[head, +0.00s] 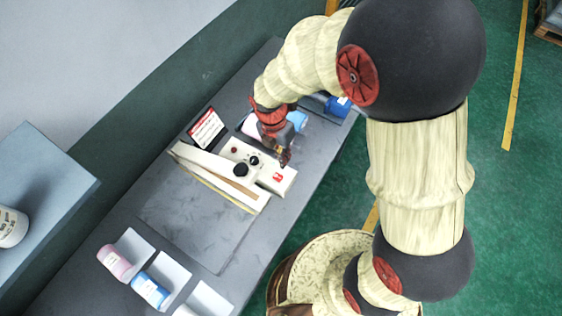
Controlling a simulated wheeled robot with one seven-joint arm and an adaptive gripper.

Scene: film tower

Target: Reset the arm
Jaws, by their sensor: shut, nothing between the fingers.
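My arm, cream with black and red joints, fills the right half of the head view and reaches over the grey table. My gripper (284,155) is small in view, shut and empty, pointing down above the right end of the white machine (262,170) with its black knobs. I cannot tell whether the fingertips touch the machine. The wrist partly hides a pink item and a blue item behind it.
The grey table (90,245) carries a red and white sign (206,129), a pink roll (114,262) and a blue roll (151,290) in white holders. A blue item (338,106) lies at the far end. A grey shelf (50,190) stands left. Green floor is open at right.

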